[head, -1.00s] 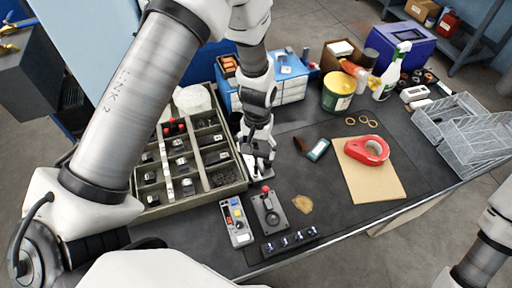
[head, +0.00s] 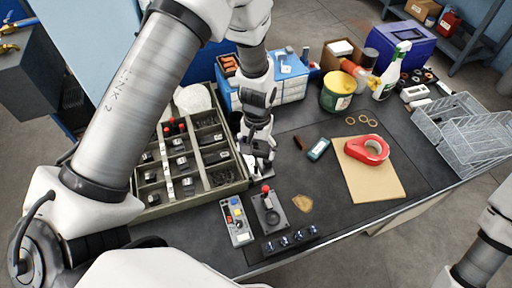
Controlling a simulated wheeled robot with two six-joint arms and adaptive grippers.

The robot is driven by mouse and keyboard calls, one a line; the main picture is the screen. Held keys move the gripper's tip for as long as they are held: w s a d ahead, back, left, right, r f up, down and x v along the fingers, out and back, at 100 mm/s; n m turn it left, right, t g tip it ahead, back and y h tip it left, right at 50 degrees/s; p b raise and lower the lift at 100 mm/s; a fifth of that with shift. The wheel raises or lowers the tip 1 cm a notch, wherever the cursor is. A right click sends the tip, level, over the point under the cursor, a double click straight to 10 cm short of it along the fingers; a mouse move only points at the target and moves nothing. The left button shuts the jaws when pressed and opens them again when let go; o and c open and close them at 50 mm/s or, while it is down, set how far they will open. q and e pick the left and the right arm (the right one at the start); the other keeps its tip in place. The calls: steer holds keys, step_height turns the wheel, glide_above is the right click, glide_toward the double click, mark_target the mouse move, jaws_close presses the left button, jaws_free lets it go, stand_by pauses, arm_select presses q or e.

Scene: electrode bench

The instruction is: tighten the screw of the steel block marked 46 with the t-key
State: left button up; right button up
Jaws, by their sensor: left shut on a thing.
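My left gripper (head: 262,167) points down over the bench, just right of the compartment tray (head: 196,194) and behind the fixture with the red knob (head: 269,212). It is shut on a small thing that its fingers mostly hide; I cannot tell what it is. Several small dark and steel blocks (head: 182,162) sit in the tray's compartments. Several more small pieces stand in a dark rack (head: 290,240) at the front edge. The number 46 cannot be read on any block. I cannot make out the t-key. My right gripper is out of view.
A grey control box (head: 237,222) stands left of the fixture. Wire baskets (head: 475,135) stand at the right, and a green tub (head: 337,93) and spray bottle (head: 391,72) at the back.

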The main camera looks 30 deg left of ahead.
arm_select(q)
steer(key=shift+f, duration=0.7)
